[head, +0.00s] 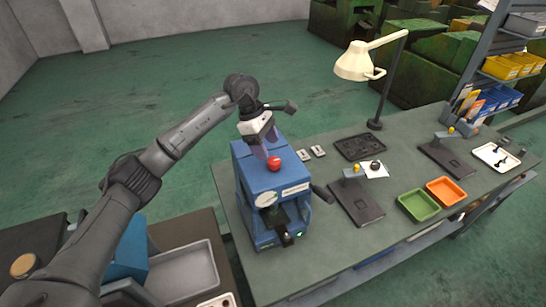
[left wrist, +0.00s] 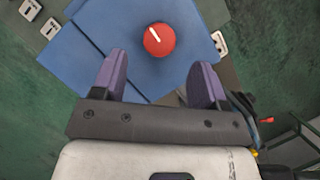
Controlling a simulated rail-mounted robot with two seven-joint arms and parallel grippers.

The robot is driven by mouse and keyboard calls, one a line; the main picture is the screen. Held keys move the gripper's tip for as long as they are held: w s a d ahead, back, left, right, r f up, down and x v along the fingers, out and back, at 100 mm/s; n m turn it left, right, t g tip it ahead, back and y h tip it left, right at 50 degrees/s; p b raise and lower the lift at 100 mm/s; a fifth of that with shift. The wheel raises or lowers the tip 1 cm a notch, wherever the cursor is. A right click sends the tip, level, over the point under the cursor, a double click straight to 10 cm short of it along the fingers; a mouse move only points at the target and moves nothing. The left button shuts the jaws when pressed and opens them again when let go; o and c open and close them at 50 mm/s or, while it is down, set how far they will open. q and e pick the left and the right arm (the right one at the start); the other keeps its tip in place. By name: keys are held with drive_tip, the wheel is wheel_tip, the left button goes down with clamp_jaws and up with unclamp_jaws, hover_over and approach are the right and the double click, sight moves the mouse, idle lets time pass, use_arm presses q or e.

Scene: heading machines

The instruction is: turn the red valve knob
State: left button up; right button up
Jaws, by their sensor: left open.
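The red valve knob (head: 274,163) sits on top of the blue machine (head: 262,185) on the bench. In the left wrist view the knob (left wrist: 159,40) is round with a white pointer line slanting to the upper left, on the blue top plate (left wrist: 190,75). My left gripper (head: 266,150) is open with purple fingers and hangs just above the machine's top. In the left wrist view its fingertips (left wrist: 158,65) are spread apart, and the knob shows between and beyond them, with nothing held. My right gripper is not in view.
The green bench (head: 300,255) carries a desk lamp (head: 358,62), a dark tray (head: 360,147), a green bin (head: 418,205) and an orange bin (head: 446,191). A grey tray (head: 186,272) lies at the lower left.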

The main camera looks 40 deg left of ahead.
sight(274, 160)
use_arm(q)
drive_tip(key=shift+p+x, duration=0.3)
drive_tip(key=shift+x, duration=2.35)
drive_tip(key=c, duration=0.9)
